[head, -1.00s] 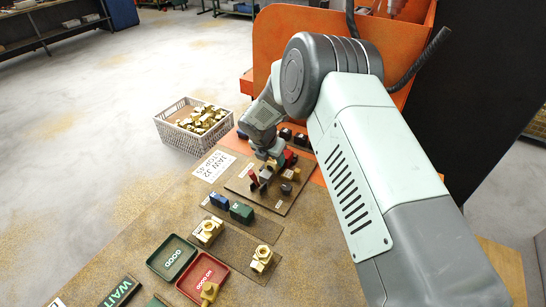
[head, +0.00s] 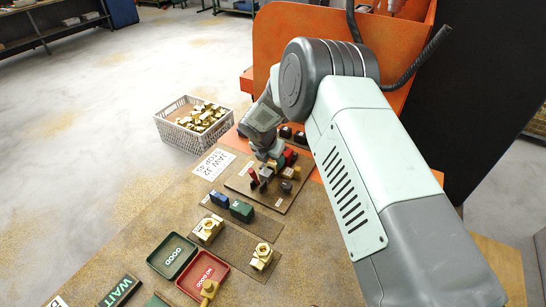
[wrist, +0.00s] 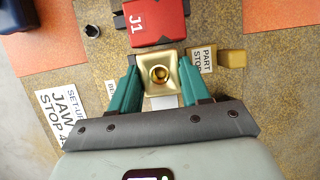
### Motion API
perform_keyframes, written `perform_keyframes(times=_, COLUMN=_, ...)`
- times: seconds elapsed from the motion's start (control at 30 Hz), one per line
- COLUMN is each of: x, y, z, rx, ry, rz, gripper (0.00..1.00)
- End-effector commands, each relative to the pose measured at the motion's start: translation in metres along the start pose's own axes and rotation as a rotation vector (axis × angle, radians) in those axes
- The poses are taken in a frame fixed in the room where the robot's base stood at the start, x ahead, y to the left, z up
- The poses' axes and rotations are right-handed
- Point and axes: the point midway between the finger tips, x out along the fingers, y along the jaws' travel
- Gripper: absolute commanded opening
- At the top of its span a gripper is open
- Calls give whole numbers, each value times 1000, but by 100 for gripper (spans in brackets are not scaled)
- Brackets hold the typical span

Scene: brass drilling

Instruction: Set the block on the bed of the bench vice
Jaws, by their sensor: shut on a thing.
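My gripper (wrist: 161,88) has its teal fingers shut on a brass block (wrist: 160,62), one finger on each side. The block has a round hole facing the camera. Just above it in the wrist view is a red vice jaw marked J1 (wrist: 153,24). A pale grey strip (wrist: 163,101) shows below the block, between the fingers. In the head view my gripper (head: 268,160) is over the bench vice (head: 262,175), and the block is mostly hidden. I cannot tell whether the block touches the vice bed.
A brass-coloured part stop (wrist: 231,58) is right of the block, by its label. A blue piece (head: 219,199) and a green piece (head: 242,210) stand in front of the vice board. Brass fittings (head: 208,229), a green tray (head: 172,254) and a red tray (head: 203,278) are nearer. A white crate (head: 192,122) is behind.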

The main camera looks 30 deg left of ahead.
Motion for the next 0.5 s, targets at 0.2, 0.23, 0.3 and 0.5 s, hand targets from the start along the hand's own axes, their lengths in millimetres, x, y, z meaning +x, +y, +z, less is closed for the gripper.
perform_keyframes(times=0.2, x=1, y=1, z=0, rx=1, ry=-3, rz=2, gripper=0)
perform_keyframes(times=0.23, x=1, y=1, z=0, rx=1, ry=-3, rz=2, gripper=0)
perform_keyframes(times=0.3, x=1, y=1, z=0, rx=1, ry=-3, rz=2, gripper=0)
perform_keyframes(times=0.5, x=1, y=1, z=0, rx=1, ry=-3, rz=2, gripper=59)
